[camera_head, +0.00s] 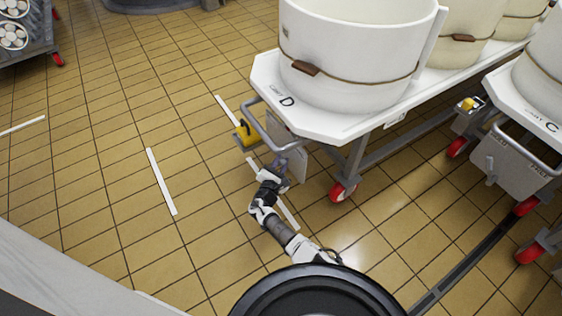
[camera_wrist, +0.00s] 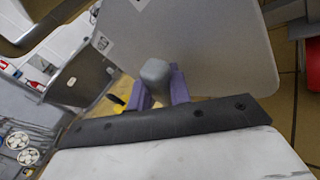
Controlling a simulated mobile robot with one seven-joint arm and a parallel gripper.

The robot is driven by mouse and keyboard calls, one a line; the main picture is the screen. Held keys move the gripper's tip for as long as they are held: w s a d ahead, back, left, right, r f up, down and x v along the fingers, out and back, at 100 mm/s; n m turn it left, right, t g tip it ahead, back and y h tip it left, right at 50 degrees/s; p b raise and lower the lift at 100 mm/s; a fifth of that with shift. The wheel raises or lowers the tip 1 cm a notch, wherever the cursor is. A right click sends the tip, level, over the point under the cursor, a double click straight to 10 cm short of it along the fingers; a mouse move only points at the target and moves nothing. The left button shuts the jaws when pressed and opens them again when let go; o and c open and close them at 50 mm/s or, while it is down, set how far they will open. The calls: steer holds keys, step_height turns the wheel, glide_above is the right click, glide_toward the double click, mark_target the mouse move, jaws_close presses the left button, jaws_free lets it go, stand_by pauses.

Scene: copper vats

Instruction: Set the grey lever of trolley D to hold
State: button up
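Trolley D (camera_head: 262,78) stands right of centre in the head view, its white deck marked "D". A grey plate (camera_head: 290,150) hangs below its end handle (camera_head: 252,128). My gripper (camera_head: 281,167) is at this plate. In the wrist view the grey lever (camera_wrist: 155,70) stands in front of the plate (camera_wrist: 215,50), its rounded end toward the camera. The purple fingers of my gripper (camera_wrist: 160,92) flank it closely and look shut on it. The lever is not clear in the head view. No hold mark is readable.
A cream vat (camera_head: 350,50) stands on trolley D. Trolley C (camera_head: 520,90) stands close on the right. Red-wheeled casters (camera_head: 342,191) are below. The tiled floor on the left is mostly clear.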

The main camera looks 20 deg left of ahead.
jaws_close()
steer(key=shift+w+a+r+n+g+p, duration=0.25)
steer(key=shift+r+p, duration=0.25)
steer(key=shift+p, duration=0.4)
steer(key=shift+w+a+r+n+g+p, duration=0.3)
steer(key=shift+n+g+p, duration=0.2)
steer(key=shift+p, duration=0.5)
steer(key=shift+w+a+r+n+g+p, duration=0.15)
steer(key=shift+w+a+n+g+p, duration=0.35)
steer(key=shift+p, duration=0.55)
steer(key=shift+w+a+n+g+h+p, duration=0.4)
steer(key=shift+a+n+g+h+p, duration=0.25)
steer(key=shift+a+n, duration=0.15)
